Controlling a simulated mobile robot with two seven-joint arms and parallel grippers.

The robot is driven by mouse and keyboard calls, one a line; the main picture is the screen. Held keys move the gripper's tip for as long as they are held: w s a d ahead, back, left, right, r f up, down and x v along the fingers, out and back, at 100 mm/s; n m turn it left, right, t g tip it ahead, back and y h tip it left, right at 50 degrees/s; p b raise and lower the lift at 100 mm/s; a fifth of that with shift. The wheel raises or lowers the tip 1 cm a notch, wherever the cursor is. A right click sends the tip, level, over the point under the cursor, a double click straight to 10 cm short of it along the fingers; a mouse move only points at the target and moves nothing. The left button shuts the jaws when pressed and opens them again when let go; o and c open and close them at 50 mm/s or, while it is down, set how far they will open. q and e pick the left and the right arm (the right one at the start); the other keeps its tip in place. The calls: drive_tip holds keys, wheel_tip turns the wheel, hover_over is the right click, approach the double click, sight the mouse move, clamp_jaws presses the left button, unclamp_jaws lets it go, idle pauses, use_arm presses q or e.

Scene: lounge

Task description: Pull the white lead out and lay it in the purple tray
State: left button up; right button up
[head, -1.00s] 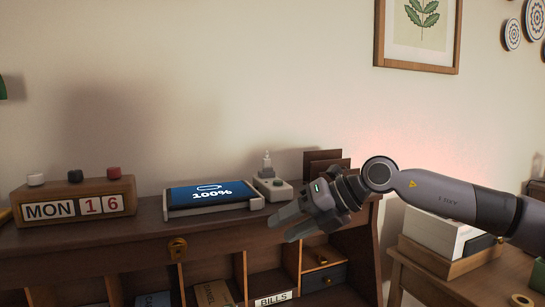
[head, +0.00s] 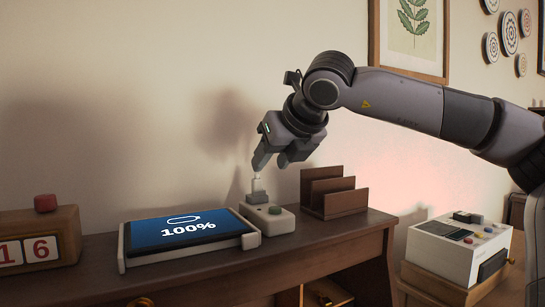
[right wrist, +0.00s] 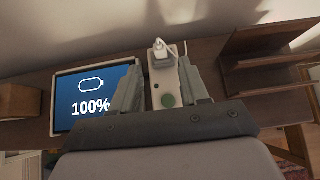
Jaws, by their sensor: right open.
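The white lead's plug (head: 257,186) stands upright in a pale socket block (head: 270,218) with a green button, beside the tablet. It also shows in the right wrist view (right wrist: 160,47), with a short piece of white lead near it. My right gripper (head: 272,161) is open and empty, pointing down just above the plug, apart from it as far as I can tell. In the right wrist view the fingers (right wrist: 160,78) lie either side of the block's line. The purple tray is not in view. My left gripper is not in view.
A tablet (head: 185,232) reading 100% lies in a white stand left of the block. A brown letter rack (head: 335,195) stands close on the right. A calendar block (head: 40,240) is at the far left. A white box with buttons (head: 455,250) sits lower right.

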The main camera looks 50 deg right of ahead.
sight(259, 178)
drive_tip(key=shift+b+x, duration=0.55)
drive_tip(key=shift+x, duration=3.45)
clamp_jaws()
